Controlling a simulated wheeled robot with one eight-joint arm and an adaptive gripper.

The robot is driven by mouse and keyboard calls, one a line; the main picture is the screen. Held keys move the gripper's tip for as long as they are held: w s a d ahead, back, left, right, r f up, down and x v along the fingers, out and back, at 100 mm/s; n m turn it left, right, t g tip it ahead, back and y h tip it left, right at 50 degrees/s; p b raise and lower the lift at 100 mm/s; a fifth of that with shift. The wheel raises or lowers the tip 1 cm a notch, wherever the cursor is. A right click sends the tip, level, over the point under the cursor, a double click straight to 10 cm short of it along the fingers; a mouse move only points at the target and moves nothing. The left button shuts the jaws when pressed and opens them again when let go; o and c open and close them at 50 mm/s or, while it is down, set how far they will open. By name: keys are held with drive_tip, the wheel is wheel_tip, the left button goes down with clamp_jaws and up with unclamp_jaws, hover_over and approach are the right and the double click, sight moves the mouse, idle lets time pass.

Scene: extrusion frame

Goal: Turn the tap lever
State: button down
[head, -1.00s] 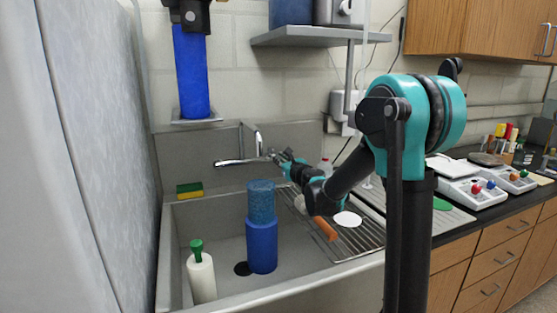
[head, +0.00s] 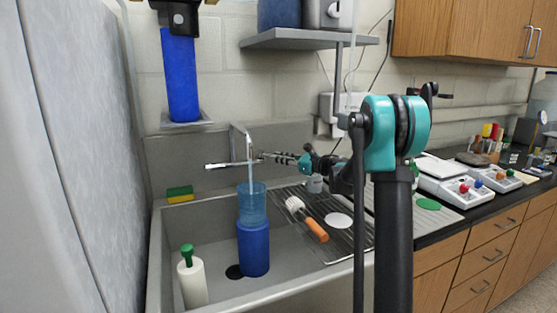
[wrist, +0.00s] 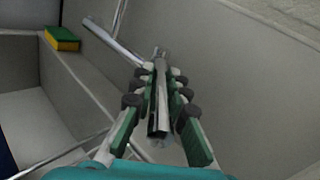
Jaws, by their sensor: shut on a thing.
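The chrome tap (head: 222,166) is at the sink's back wall, with a long bar pointing left. It also shows in the wrist view (wrist: 108,38). A thin pale stream (head: 250,172) falls from its spout toward a tall blue bottle (head: 254,245) with a clear blue upper part, standing in the sink. My gripper (head: 272,158) reaches the tap from the right. In the wrist view my gripper (wrist: 163,78) has its green and grey fingers shut around the chrome tap lever (wrist: 158,118). The fingers hide part of the lever.
A white bottle with green top (head: 192,280) stands in the sink (head: 208,255). A sponge (head: 180,194) sits on the left ledge. A brush (head: 312,228) and white disc (head: 338,221) lie on the drying rack (head: 352,243). A shelf (head: 310,42) is above.

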idle(0.4)
drive_tip(key=c, duration=1.5)
unclamp_jaws()
drive_tip(key=v, duration=1.2)
drive_tip(key=shift+w, duration=0.1)
drive_tip(key=shift+c, duration=0.3)
